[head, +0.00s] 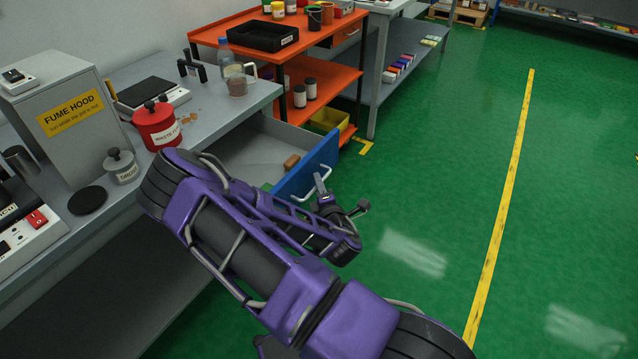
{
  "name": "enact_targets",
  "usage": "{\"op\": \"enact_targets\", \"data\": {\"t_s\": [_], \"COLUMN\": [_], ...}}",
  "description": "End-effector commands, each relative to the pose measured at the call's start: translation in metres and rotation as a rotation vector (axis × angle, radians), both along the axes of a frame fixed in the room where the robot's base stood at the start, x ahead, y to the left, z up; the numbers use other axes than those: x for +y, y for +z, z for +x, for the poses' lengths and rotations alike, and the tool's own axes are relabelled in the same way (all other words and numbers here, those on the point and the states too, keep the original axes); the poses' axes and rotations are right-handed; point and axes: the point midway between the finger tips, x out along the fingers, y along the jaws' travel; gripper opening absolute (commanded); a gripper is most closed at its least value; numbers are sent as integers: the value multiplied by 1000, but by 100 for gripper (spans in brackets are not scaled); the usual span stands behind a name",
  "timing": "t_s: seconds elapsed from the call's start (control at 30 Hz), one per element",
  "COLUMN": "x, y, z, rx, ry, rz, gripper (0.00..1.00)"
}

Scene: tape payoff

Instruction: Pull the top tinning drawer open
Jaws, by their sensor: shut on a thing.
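The drawer stands pulled out from under the grey bench, with its blue front (308,166) facing the aisle and its grey inside (245,157) showing. A brown cylindrical item (291,161) lies inside near the front. My gripper (321,183) is at the pale bar handle (327,171) on the blue front and is shut on it. My purple arm hides the near part of the drawer and part of the bench edge. I cannot see whether other drawers lie below.
The grey bench (212,110) holds a red waste can (157,125), a grey tin (121,166) and a fume hood (70,115). An orange shelf cart (330,75) stands just beyond the drawer. Green floor (440,200) to the right is clear.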

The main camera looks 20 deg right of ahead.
Motion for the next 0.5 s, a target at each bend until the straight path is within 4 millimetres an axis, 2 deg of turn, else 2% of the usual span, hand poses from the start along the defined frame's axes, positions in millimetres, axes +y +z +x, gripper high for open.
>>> {"op": "enact_targets", "data": {"t_s": [0.03, 0.07, 0.2, 0.23, 0.5], "x": [1, 1, 1, 0, 0], "y": [0, 0, 0, 0, 0], "z": [0, 0, 0, 0, 0], "rx": [-1, -1, -1, -1, 0], "ry": [2, 2, 1, 1, 0], "rz": [0, 0, 0, 0, 0], "gripper": [0, 15, 41, 44, 44]}}
